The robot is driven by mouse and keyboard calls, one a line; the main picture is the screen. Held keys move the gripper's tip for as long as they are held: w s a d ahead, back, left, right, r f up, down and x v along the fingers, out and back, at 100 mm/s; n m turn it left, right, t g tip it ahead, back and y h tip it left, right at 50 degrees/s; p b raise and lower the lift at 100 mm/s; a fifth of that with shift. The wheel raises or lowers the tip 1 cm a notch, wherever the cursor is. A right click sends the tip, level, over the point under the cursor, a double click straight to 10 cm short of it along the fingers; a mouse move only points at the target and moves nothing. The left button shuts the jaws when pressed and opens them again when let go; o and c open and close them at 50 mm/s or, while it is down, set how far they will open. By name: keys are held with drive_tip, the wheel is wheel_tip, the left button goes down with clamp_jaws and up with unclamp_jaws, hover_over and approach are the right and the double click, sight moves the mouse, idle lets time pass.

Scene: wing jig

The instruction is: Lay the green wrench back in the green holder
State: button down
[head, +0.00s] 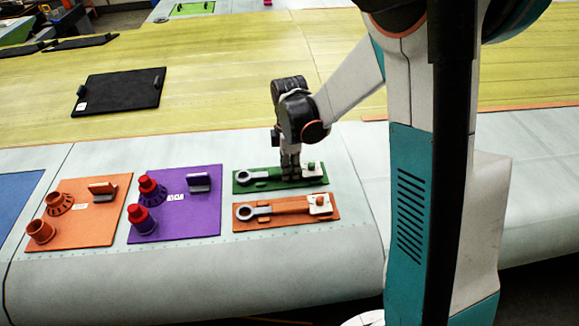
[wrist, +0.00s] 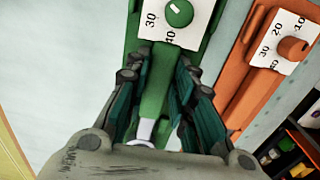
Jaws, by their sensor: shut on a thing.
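The green holder (head: 240,188) is a flat green board on the pale wing edge, with a white numbered plate (head: 310,168) and green knob at its right end. The green wrench (head: 262,176) lies along it, its grey ring end to the left. My gripper (head: 289,175) points down over the middle of the board and is shut on the wrench. In the wrist view the fingers (wrist: 162,65) stand on both sides of the green wrench handle (wrist: 153,92). The wrench lines up with the board; I cannot tell whether it touches it. The fingers partly hide the handle.
An orange holder (head: 240,226) with an orange wrench (head: 287,207) lies close in front. A purple board (head: 200,224) with red-capped cups and an orange board (head: 75,242) lie to the left. A black board (head: 118,90) lies behind on yellow. The surface right of the green holder is clear.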

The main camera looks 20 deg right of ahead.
drive_tip(key=shift+f, duration=0.2)
drive_tip(key=c, duration=1.3)
unclamp_jaws()
drive_tip(key=shift+r, duration=0.15)
wheel_tip(320, 180, up, 12)
